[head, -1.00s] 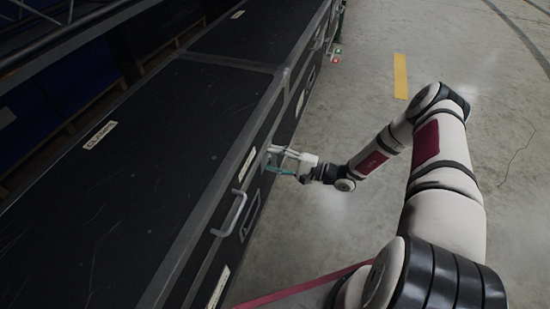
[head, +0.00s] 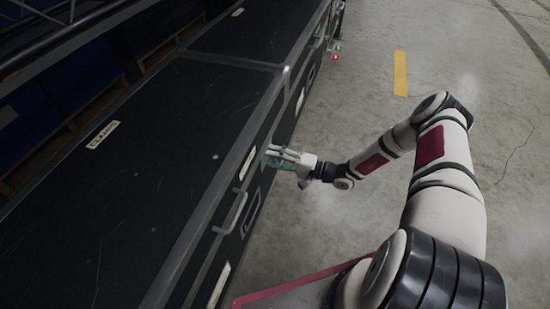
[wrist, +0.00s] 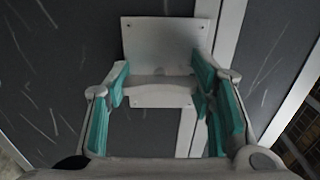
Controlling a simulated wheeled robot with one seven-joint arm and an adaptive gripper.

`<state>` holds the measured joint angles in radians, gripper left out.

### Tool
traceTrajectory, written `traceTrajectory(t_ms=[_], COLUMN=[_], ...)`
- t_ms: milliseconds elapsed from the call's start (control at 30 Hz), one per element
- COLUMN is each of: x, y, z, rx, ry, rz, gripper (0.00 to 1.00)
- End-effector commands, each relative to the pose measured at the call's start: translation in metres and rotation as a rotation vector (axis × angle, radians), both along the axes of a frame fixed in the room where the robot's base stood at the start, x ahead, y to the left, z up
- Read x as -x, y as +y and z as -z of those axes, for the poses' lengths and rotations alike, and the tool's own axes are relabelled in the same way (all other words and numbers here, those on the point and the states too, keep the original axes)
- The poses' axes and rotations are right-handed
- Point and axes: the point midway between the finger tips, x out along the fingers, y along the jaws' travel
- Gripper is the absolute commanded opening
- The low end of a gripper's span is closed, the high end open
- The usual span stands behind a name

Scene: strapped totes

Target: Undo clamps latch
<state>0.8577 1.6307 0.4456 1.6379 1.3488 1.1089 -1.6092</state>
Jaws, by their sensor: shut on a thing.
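The near black tote (head: 130,215) has a grey metal edge and a pale label (head: 103,134) on its lid, whose small lettering seems to read CLAMPS. My gripper (head: 275,157) is at the tote's right side face, beyond the grey handle. In the wrist view, a grey metal latch (wrist: 165,45) fills the top middle, with a plate, a lip and a smaller lower plate. My gripper's teal-padded fingers (wrist: 161,98) stand on both sides of the latch's lip and are shut on it. The fingers hide the latch in the head view.
A grey handle (head: 231,212) sticks out of the tote's side in front of my gripper. Another black tote (head: 245,38) adjoins at the far end. Small red and green items (head: 336,53) show by its far corner. The concrete floor to the right is open, with a yellow stripe (head: 400,74).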

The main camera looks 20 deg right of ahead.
Motion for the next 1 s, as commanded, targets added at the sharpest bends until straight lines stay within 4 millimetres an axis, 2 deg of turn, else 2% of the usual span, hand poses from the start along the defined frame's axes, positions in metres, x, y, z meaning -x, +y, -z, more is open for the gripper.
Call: traceTrajectory(t_ms=[200,233,300,733,867,1000], x=[0.001,0.001,0.001,0.003,0.014,0.031], y=[0.0,0.0,0.0,-0.005,-0.02,-0.044], z=[0.001,0.001,0.001,0.0,0.0,0.0], rx=[0.003,0.003,0.002,0.0,0.002,0.002], ry=[0.001,0.001,0.002,0.001,0.003,0.001], rz=[-0.001,-0.001,-0.001,0.001,0.002,0.003], gripper=[0.21,0.54,0.69,0.7,0.7,0.7])
